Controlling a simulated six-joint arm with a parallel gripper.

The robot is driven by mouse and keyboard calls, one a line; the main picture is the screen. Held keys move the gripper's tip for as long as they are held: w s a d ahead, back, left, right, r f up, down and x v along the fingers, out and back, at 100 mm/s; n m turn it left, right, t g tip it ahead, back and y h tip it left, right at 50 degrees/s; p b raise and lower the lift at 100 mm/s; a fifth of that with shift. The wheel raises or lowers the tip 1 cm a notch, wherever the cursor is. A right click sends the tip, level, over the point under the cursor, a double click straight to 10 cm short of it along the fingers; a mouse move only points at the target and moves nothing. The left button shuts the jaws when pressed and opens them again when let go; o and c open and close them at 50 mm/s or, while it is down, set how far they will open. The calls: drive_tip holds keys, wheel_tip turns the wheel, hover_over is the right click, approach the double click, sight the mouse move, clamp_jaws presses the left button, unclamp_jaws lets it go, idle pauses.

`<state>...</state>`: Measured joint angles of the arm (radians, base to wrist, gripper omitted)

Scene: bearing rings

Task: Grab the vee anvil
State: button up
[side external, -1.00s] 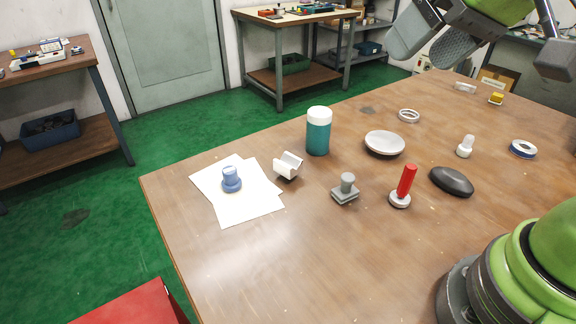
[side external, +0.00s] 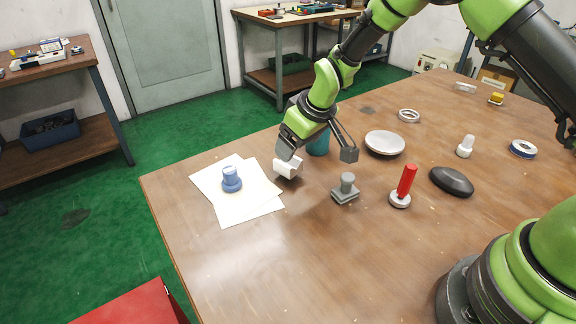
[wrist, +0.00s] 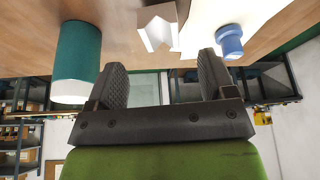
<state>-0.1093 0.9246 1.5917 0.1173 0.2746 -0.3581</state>
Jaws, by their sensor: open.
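The vee anvil, a small white block with a V-shaped notch, sits on the table beside the white paper sheets. It shows in the side view (side external: 287,168), partly covered by a finger, and in the wrist view (wrist: 158,26) at the top centre. My gripper (side external: 317,154) is open, above the table. In the side view one finger overlaps the anvil and the other is off to its right. In the wrist view my gripper (wrist: 162,68) has nothing between its fingers, and the anvil appears beyond the fingertips, roughly centred between them. Contact with the anvil cannot be told.
A teal bottle with a white cap (wrist: 78,58) stands close by, partly behind my gripper in the side view. A blue knobbed part (side external: 231,180) stands on the paper (side external: 255,205). A grey stepped piece (side external: 345,189) and red-handled stamp (side external: 405,186) stand right. The front table is clear.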

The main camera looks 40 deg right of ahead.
sight(288, 168)
drive_tip(key=shift+x, duration=3.9)
drive_tip(key=shift+s, duration=0.15)
drive_tip(key=c, duration=1.3)
